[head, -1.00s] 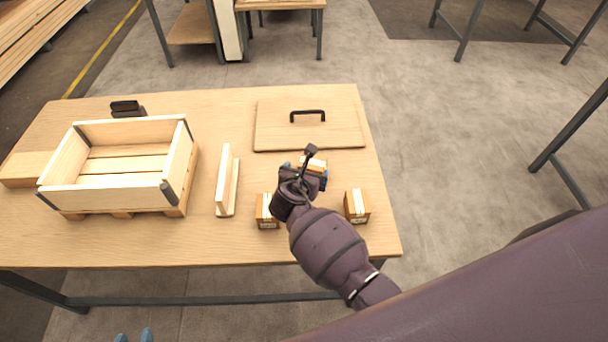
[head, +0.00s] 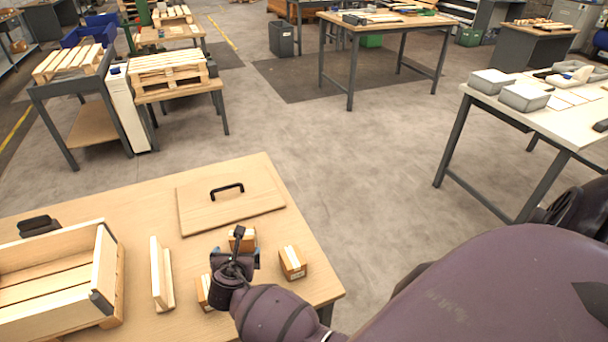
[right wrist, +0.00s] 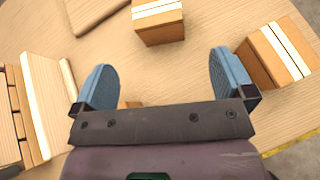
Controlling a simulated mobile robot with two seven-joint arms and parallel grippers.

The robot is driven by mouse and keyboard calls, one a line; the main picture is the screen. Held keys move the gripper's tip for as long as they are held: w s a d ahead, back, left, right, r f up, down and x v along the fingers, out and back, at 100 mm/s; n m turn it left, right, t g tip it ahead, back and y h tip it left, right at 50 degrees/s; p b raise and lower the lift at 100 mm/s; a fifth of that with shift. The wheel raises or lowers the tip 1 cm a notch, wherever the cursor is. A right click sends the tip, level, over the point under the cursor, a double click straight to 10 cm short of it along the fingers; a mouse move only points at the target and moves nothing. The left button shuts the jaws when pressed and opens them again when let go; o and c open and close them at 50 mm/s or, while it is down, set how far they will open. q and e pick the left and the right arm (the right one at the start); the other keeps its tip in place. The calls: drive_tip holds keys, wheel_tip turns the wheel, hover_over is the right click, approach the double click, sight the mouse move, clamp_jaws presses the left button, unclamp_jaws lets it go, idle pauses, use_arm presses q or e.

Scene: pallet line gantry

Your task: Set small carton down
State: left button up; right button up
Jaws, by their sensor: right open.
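Three small brown cartons with pale tape stand on the wooden table (head: 135,213). The back carton (head: 243,236) is just beyond my right gripper (head: 236,256); it shows at the top of the right wrist view (right wrist: 158,24). The right carton (head: 293,262) is to the gripper's right, also in the right wrist view (right wrist: 279,52). The left carton (head: 204,291) is partly hidden by my wrist. My right gripper's blue fingers are wide apart in the right wrist view (right wrist: 165,82), with no carton clasped. A sliver of carton (right wrist: 131,104) shows below them. My left gripper is out of view.
A wooden crate (head: 105,262) stands at the table's left, with an upright wooden piece (head: 157,272) beside it. A flat board (head: 203,210) with a black handle (head: 227,188) lies behind the cartons. Bare floor surrounds the table's far and right sides.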

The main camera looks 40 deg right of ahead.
drive_tip(key=s+d+f+m, duration=0.1)
drive_tip(key=s+m, duration=0.1)
drive_tip(key=s+f+m+y, duration=0.1)
drive_tip(key=s+m, duration=0.1)
drive_tip(key=s+d+f+m+y, duration=0.1)
drive_tip(key=s+f+m, duration=0.1)
drive_tip(key=s, duration=0.1)
drive_tip(key=shift+d+m+g, duration=0.3)
drive_tip(key=s+m, duration=0.2)
drive_tip(key=s+d+m+y, duration=0.1)
drive_tip(key=s+m, duration=0.1)
drive_tip(key=s+d+m+y, duration=0.1)
drive_tip(key=s+m, duration=0.1)
drive_tip(key=m, duration=0.1)
drive_tip(key=shift+s+f, duration=0.35)
drive_tip(key=shift+f, duration=0.05)
drive_tip(key=s+d+r+m+t+y, duration=0.2)
drive_tip(key=s+d+r+m, duration=0.1)
drive_tip(key=s+m, duration=0.8)
drive_tip(key=r+m, duration=0.1)
drive_tip(key=m, duration=0.1)
drive_tip(key=shift+s+r+m+y, duration=0.25)
drive_tip(key=shift+r+m+y, duration=0.05)
drive_tip(key=shift+r, duration=0.05)
